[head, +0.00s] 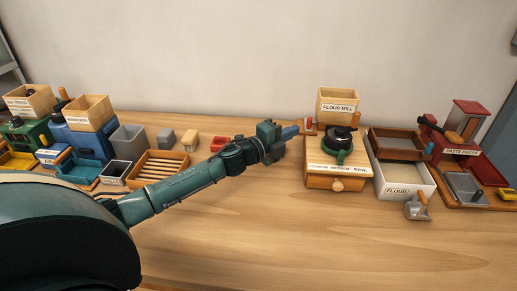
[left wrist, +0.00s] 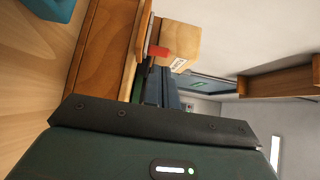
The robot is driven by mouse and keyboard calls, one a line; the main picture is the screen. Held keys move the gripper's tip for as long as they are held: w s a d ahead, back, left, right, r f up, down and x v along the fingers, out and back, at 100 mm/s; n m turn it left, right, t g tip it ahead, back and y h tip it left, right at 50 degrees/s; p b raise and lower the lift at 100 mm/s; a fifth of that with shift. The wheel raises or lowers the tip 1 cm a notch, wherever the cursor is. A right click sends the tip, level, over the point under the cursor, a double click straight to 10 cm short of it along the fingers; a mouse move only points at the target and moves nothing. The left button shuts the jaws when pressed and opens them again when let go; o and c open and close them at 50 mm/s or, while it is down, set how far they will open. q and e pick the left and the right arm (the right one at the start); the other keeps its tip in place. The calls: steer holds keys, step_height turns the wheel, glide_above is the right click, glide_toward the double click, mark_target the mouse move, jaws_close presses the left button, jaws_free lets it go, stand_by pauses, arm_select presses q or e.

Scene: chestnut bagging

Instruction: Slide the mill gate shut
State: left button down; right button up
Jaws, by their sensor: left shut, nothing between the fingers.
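The flour mill (head: 330,178) stands right of centre on the table, with a wooden hopper (head: 338,101) labelled FLOUR MILL, a dark round top part and a drawer knob at its front. A small red-tipped piece (head: 308,122), which looks like the gate, sticks out at the hopper's left side. In the left wrist view the red piece (left wrist: 158,52) shows beside the hopper (left wrist: 181,42). My left gripper (head: 291,131) is shut and empty, its tips just left of the mill, close to the red piece. I cannot tell whether they touch it. My right gripper is out of view.
Right of the mill stand a brown sieve tray (head: 397,156), a white flour bin (head: 410,190), a scoop (head: 416,207) and the red paste press (head: 465,145). Left are a slatted wooden tray (head: 158,182) and several bins. The front table (head: 290,240) is clear.

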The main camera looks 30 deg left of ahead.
arm_select(q)
steer(key=b+v, duration=0.1)
steer(key=v, duration=0.8)
steer(key=shift+s+a+b, duration=0.25)
steer(key=shift+b, duration=0.05)
stand_by(1.0)
